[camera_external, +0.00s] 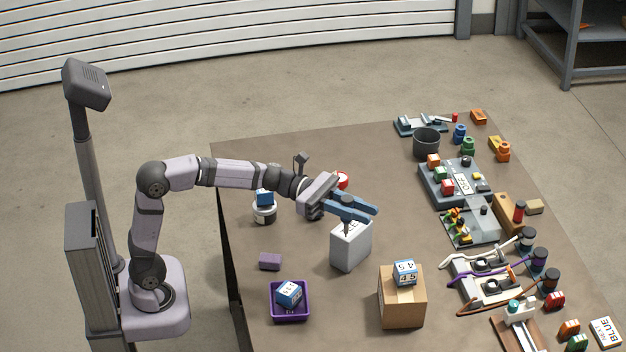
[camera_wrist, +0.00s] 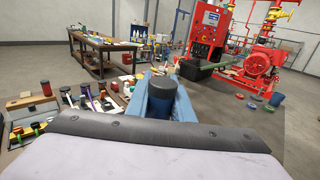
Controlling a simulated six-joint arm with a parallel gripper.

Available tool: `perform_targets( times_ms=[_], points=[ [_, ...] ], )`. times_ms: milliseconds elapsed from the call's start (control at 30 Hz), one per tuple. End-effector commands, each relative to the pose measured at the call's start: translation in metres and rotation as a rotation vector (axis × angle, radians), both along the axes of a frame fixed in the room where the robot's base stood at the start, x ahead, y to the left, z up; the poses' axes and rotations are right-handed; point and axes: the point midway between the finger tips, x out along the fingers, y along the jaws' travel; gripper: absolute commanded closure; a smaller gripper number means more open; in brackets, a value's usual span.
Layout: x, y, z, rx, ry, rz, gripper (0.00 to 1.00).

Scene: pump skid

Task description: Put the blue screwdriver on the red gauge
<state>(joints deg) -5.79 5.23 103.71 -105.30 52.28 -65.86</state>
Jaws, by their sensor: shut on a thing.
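My gripper (camera_external: 362,211), with blue fingers, is over the grey box (camera_external: 351,247). It is shut on a dark blue, black-topped cylinder (camera_wrist: 185,91) that stands between the fingers in the wrist view; it looks like the blue screwdriver's handle. In the external view a dark part of it (camera_external: 347,228) shows below the fingers at the box top; whether it touches the box I cannot tell. A red and white round thing (camera_external: 343,179), seemingly the red gauge, is just behind my gripper, partly hidden by it.
A blue block sits on a white round thing (camera_external: 264,215) at left. A purple block (camera_external: 270,261) and purple tray (camera_external: 290,316) lie in front. A cardboard box (camera_external: 402,308) bears a numbered cube (camera_external: 404,272). Fixtures and cables crowd the table's right side. The back left is clear.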

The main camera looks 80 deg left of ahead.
Motion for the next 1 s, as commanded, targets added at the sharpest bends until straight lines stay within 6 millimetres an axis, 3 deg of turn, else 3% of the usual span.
perform_targets(
  times_ms=[167, 367, 500, 700, 900, 1000],
  points=[
    [0.026, 0.038, 0.007, -0.001, 0.000, 0.066, 1.00],
    [0.062, 0.105, 0.013, -0.002, 0.001, 0.171, 1.00],
    [0.086, 0.169, 0.015, -0.002, 0.000, 0.264, 1.00],
    [0.107, 0.265, 0.014, -0.002, 0.000, 0.396, 1.00],
    [0.110, 0.360, 0.009, -0.002, 0.000, 0.520, 1.00],
    [0.108, 0.397, 0.005, -0.003, -0.001, 0.569, 1.00]
  ],
)
